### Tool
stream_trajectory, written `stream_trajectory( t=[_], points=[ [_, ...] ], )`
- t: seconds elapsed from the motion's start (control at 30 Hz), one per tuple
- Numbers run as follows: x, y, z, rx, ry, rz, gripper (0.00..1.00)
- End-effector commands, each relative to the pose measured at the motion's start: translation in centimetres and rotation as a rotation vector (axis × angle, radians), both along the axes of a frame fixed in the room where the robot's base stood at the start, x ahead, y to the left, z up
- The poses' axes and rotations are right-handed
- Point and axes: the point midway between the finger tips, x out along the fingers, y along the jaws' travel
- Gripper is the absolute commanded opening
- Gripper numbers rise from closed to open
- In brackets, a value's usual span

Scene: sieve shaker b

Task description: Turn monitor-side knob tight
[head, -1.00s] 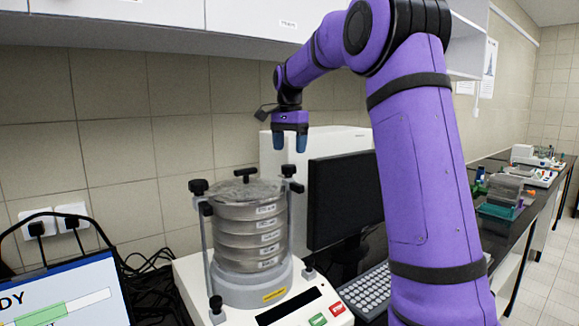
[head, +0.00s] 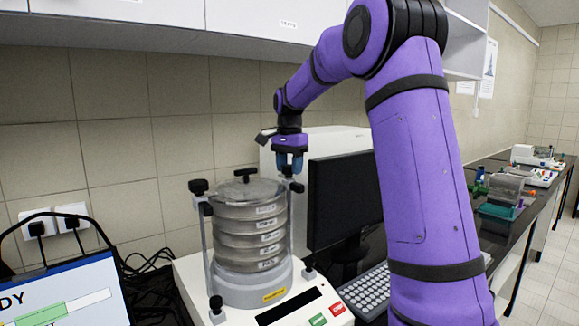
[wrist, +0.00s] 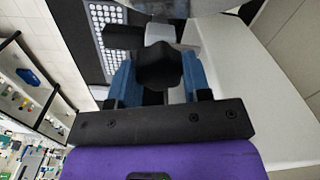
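The monitor-side knob (head: 287,171) is black and tops the right-hand rod of the sieve shaker (head: 249,228). My gripper (head: 290,163) points down just over this knob, its blue fingertips at the knob's height or slightly above. In the wrist view the dark lobed knob (wrist: 160,68) lies between the two blue fingers (wrist: 160,80). The fingers are apart, one on each side of it, and do not appear closed on it. Whether either finger touches the knob is hard to tell. The other side knob (head: 198,187) tops the left rod.
The black monitor (head: 345,195) stands close to the right of the shaker, with the keyboard (head: 368,290) in front. A white box-like unit (head: 325,140) is behind. A central black knob (head: 245,174) sits on the sieve lid. A laptop screen (head: 65,295) is at lower left.

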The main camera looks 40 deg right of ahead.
Motion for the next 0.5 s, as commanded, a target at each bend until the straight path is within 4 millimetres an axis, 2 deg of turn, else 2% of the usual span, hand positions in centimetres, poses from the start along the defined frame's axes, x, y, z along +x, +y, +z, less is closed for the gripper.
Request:
stream_trajectory(
  t=[0.27, 0.5],
  points=[
    [0.02, 0.02, 0.04, 0.000, -0.001, 0.017, 0.21],
    [0.07, 0.05, 0.05, 0.000, -0.001, 0.119, 0.21]
  ],
)
